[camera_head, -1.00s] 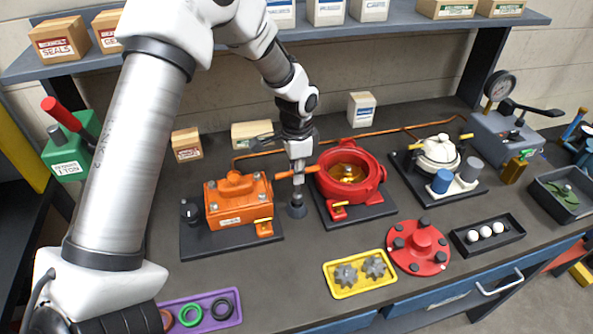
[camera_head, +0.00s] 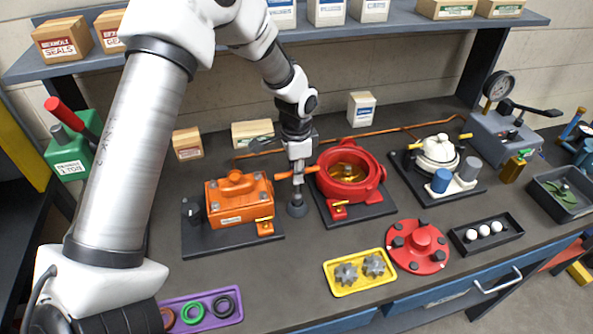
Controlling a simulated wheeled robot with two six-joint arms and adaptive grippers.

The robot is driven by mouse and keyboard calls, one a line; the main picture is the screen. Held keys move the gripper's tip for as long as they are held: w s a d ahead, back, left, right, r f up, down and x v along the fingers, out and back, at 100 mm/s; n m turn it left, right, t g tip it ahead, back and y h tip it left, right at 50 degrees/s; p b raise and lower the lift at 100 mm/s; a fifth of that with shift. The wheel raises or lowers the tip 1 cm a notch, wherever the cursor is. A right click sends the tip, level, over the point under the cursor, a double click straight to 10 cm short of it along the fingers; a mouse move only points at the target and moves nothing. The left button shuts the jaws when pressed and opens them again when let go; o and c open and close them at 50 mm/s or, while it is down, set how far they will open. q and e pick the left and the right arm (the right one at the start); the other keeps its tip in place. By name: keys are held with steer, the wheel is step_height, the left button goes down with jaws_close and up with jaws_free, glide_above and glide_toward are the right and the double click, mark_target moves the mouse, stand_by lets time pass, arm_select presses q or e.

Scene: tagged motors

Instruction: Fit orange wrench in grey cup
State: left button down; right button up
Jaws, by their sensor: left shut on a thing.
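The orange wrench (camera_head: 284,176) has a crosswise orange handle and a shaft pointing down. My left gripper (camera_head: 298,168) is shut on it from above, at the middle of the handle. The wrench stands about upright, its shaft in line with the small dark grey cup (camera_head: 297,210) on the table. The lower end of the shaft meets the cup in the picture; I cannot tell how deep it sits. The cup is between the orange motor housing and the red round housing. My right gripper is not in view.
The orange housing (camera_head: 238,199) is close on the left and the red housing (camera_head: 351,175) close on the right. A yellow tray with gears (camera_head: 360,286) and a red flanged cover (camera_head: 419,246) lie in front. A copper pipe (camera_head: 390,130) runs behind.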

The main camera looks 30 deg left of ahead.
mark_target(297, 193)
arm_select(q)
steer(key=shift+f+b, duration=0.65)
steer(key=shift+f, duration=1.05)
steer(key=c, duration=1.1)
jaws_free()
step_height(297, 193, up, 6)
steer(key=p, duration=0.6)
steer(key=shift+r, duration=0.1)
